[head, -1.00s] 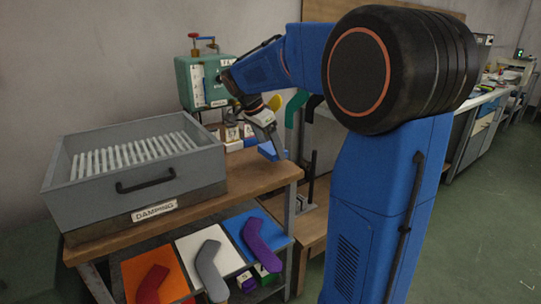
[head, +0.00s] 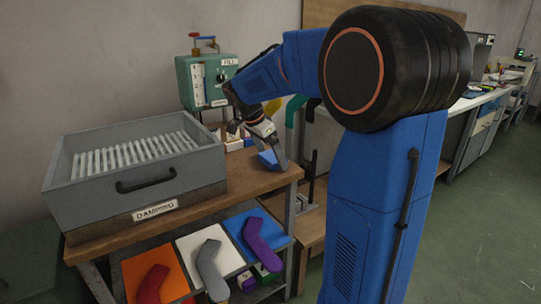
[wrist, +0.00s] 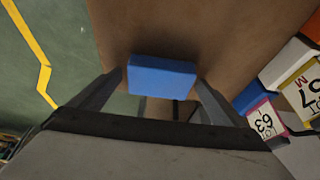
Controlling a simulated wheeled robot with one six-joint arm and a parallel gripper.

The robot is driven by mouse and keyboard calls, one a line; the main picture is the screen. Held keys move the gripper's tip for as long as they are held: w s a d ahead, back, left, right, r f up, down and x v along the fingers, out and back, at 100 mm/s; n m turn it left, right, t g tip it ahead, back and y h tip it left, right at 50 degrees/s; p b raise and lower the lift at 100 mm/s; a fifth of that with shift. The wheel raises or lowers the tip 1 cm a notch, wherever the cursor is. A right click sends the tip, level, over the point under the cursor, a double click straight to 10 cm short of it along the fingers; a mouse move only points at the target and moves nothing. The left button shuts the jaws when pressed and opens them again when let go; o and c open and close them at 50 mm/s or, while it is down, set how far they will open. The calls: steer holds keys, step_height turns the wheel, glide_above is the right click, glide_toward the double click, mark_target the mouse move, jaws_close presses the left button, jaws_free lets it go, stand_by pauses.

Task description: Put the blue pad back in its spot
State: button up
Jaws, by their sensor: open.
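The blue pad (head: 268,158) lies near the right end of the wooden bench top (head: 232,186). In the wrist view the blue pad (wrist: 162,76) shows as a small block between my two fingers. My gripper (head: 276,155) is open and points down at the pad. In the wrist view my gripper (wrist: 160,80) has one finger on each side of the pad. I cannot tell whether either finger touches it. The pad's own spot cannot be made out.
A grey box labelled DAMPING (head: 140,165) fills the bench's left part. A green device (head: 207,82) stands behind. Small labelled boxes (wrist: 265,118) sit close to my gripper's right in the wrist view. Coloured boards with sock shapes (head: 210,262) lie on the shelf below.

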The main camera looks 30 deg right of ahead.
steer(key=v, duration=1.2)
steer(key=s+a+f+n+t+y, duration=0.1)
steer(key=s+a+f+n, duration=0.2)
steer(key=s, duration=0.7)
steer(key=s+a+f+n+t+y, duration=0.2)
steer(key=s+a+f+n, duration=0.2)
steer(key=s+f+n, duration=0.4)
steer(key=s+a+f+n+t+y, duration=0.1)
steer(key=s+a+f+n, duration=0.2)
steer(key=s, duration=0.9)
step_height(320, 180, down, 3)
steer(key=n, duration=0.3)
steer(key=shift+a+n+t, duration=0.25)
steer(key=shift+n+t, duration=0.05)
steer(key=shift+r, duration=0.15)
